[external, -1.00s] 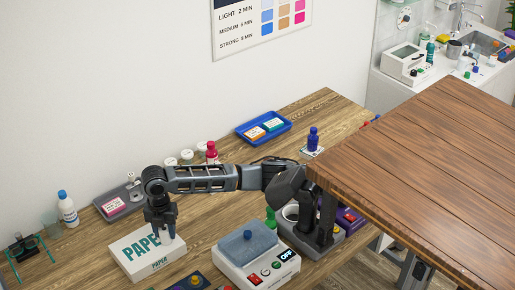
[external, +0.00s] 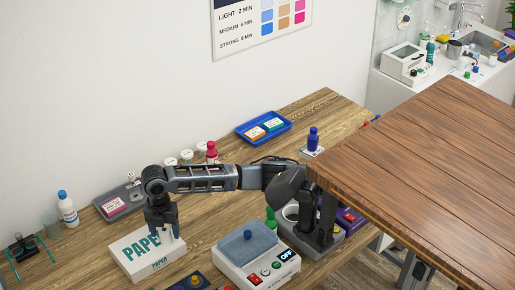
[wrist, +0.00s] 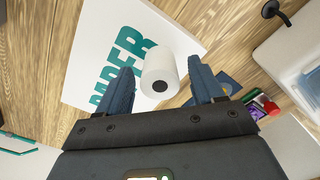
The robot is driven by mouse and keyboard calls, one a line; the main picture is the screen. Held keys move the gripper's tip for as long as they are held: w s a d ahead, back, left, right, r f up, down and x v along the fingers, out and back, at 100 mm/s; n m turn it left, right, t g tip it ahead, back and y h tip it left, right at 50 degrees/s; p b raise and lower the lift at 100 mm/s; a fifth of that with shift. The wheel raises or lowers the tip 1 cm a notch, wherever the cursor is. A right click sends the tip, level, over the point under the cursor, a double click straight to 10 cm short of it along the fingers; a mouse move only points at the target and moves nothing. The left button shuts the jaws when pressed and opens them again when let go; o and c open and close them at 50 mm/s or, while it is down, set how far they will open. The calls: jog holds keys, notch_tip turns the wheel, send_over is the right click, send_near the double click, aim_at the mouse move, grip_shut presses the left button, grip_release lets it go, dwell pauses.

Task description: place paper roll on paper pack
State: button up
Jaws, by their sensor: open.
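The paper pack (external: 131,262) is a white box with green "PAPER" lettering, lying flat on the wooden table at the lower left of the external view. It also shows in the wrist view (wrist: 88,52). The white paper roll (wrist: 159,66) has a dark core and appears to stand upright on the pack, near one side of it. In the external view the roll (external: 166,234) is partly hidden by my fingers. My gripper (external: 165,236) points down over the pack. Its blue fingers are open on either side of the roll, with gaps showing in the wrist view (wrist: 161,82).
A grey machine with a blue lid (external: 246,251) stands right of the pack. A grey tray (external: 107,204) lies behind it, and a white bottle with a blue cap (external: 68,211) stands at the left. A dark item with a yellow knob (external: 193,281) lies in front.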

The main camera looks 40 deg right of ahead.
aim_at(160, 232)
notch_tip(160, 232, up, 12)
jog(key=shift+b, duration=0.45)
